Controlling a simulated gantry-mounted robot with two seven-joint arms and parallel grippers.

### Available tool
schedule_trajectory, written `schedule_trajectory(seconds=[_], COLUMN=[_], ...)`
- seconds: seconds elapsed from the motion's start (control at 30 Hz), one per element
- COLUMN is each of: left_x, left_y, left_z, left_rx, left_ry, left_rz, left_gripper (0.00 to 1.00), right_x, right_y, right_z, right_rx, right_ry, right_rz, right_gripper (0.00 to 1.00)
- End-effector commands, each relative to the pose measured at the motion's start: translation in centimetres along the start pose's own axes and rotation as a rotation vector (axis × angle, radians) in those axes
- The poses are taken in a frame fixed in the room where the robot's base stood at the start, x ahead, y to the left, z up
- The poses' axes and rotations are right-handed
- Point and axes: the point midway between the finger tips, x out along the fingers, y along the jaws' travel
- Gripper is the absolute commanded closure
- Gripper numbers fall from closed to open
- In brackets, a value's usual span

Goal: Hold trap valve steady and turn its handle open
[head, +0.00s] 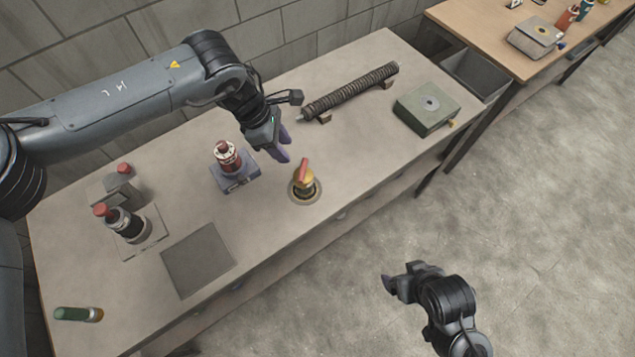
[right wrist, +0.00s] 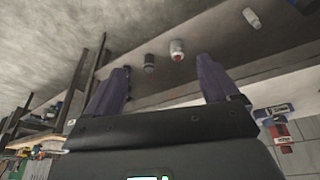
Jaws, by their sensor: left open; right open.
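The trap valve (head: 303,177), a small brass-yellow body with a red handle, stands in a round dark-rimmed opening near the front edge of the bench in the head view. The red handle points up and slightly away. My left gripper (head: 284,148) is open and empty, above the bench just behind and left of the valve, apart from it. My right gripper (head: 389,285) is off the bench's front edge over the floor, well away from the valve. Its two purple fingers stand apart with nothing between them in the right wrist view (right wrist: 163,88). I cannot make out the valve there.
A grey mat (head: 198,260) and another red-capped bottle (head: 127,224) are at left.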

Motion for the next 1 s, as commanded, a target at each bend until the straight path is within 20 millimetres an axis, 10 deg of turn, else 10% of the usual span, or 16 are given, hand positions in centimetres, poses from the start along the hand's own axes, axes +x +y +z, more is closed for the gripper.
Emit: schedule_trajectory(seconds=[0.27, 0.7, 1.0], left_x=[0.1, 0.1, 0.1], left_y=[0.0, 0.0, 0.0], left_z=[0.1, 0.1, 0.1], left_rx=[0.000, 0.000, 0.000], left_ry=[-0.001, -0.002, -0.002], left_rz=[0.000, 0.000, 0.000], left_gripper=[0.57, 0.57, 0.57], right_x=[2.1, 8.9, 9.8], right_y=[-1.7, -12.4, -12.7], right_z=[-3.5, -12.9, -18.4], right_rx=[0.012, -0.216, -0.385], right_ry=[0.209, 0.694, 0.776], right_rz=[-0.040, -0.414, -0.448], right_gripper=[0.12, 0.12, 0.12])
